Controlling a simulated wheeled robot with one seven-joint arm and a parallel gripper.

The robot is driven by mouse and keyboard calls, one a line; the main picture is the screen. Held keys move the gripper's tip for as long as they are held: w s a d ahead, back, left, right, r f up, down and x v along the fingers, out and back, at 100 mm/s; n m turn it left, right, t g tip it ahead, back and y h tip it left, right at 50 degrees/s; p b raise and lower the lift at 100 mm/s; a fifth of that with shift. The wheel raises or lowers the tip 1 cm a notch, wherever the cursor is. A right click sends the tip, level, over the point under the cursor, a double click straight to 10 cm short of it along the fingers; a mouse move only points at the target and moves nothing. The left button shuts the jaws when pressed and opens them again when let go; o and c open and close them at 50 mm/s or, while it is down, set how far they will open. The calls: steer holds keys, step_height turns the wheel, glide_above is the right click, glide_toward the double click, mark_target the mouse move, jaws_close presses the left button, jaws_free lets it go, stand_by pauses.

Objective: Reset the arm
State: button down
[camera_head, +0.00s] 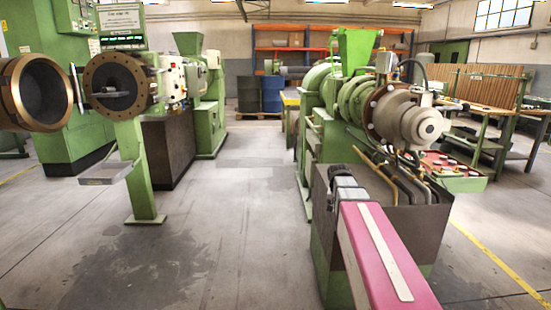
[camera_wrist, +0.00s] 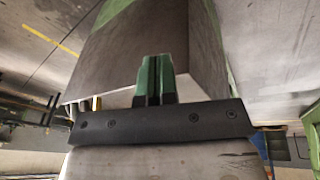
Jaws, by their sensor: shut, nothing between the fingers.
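My gripper (camera_wrist: 156,66) shows in the wrist view, with its two green-faced fingers side by side and shut. Nothing is held between them. They stick up from a dark bar with bolts. Behind the fingers in the wrist view is a large grey block-like body with a green patch at its top. In the head view my pink arm with a white stripe reaches forward from the bottom right. Its dark far end lies in front of the grey base (camera_head: 405,215) of the right extruder (camera_head: 355,100). The fingertips cannot be made out there.
A green machine with a round flange (camera_head: 103,82) and a stand (camera_head: 140,180) is on the left. A wide floor aisle (camera_head: 235,220) runs clear between the machines. A workbench (camera_head: 490,125) is at the right.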

steer(key=s+a+f+n+y, duration=0.1)
steer(key=s+a+f, duration=0.3)
steer(key=s+f, duration=0.4)
steer(key=s+a+f+n+g+y, duration=0.1)
steer(key=s+a+f+n, duration=0.2)
steer(key=s+f, duration=0.5)
steer(key=shift+s+a+g, duration=0.3)
steer(key=shift+s+a, duration=0.25)
steer(key=shift+s, duration=0.45)
